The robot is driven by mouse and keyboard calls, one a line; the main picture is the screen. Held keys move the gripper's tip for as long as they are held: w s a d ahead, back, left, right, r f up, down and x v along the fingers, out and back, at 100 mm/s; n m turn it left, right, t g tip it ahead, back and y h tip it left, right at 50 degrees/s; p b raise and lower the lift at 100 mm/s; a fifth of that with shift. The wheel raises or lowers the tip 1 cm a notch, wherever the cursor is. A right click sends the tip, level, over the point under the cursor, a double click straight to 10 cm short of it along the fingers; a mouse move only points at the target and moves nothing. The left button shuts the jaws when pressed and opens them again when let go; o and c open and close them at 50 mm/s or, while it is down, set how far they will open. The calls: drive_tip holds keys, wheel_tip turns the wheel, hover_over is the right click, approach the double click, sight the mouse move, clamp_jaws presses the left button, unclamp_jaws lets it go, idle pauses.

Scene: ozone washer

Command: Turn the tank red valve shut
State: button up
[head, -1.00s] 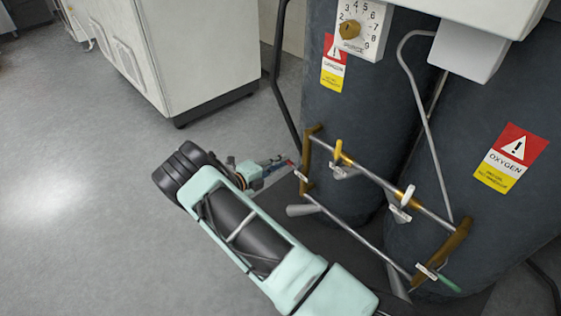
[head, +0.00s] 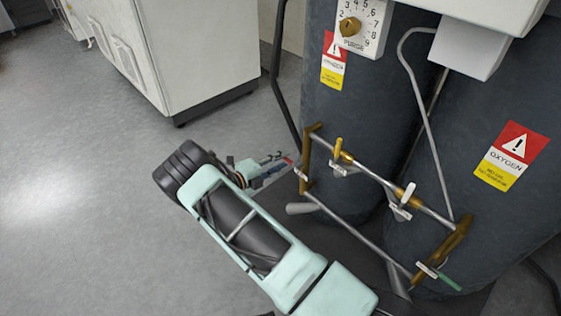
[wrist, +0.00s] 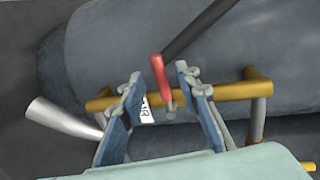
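The red valve handle (wrist: 159,78) shows in the wrist view as a short red lever at the brown-gold pipe (wrist: 105,104). It lies between the two blue-grey fingers of my gripper (wrist: 159,76), which are apart, with a visible gap on each side. A white tag (wrist: 146,112) hangs just below, partly behind the left finger. In the head view, the red handle (head: 288,161) is small, at the left end of the pipe frame (head: 306,160), and my gripper (head: 279,162) reaches it from the left. Contact cannot be told there.
Two dark tanks (head: 335,115) stand behind the pipes. A grey cone-shaped nozzle (head: 300,209) sticks out below the red handle. The floor at left is clear.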

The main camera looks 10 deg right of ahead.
drive_tip(key=v, duration=1.2)
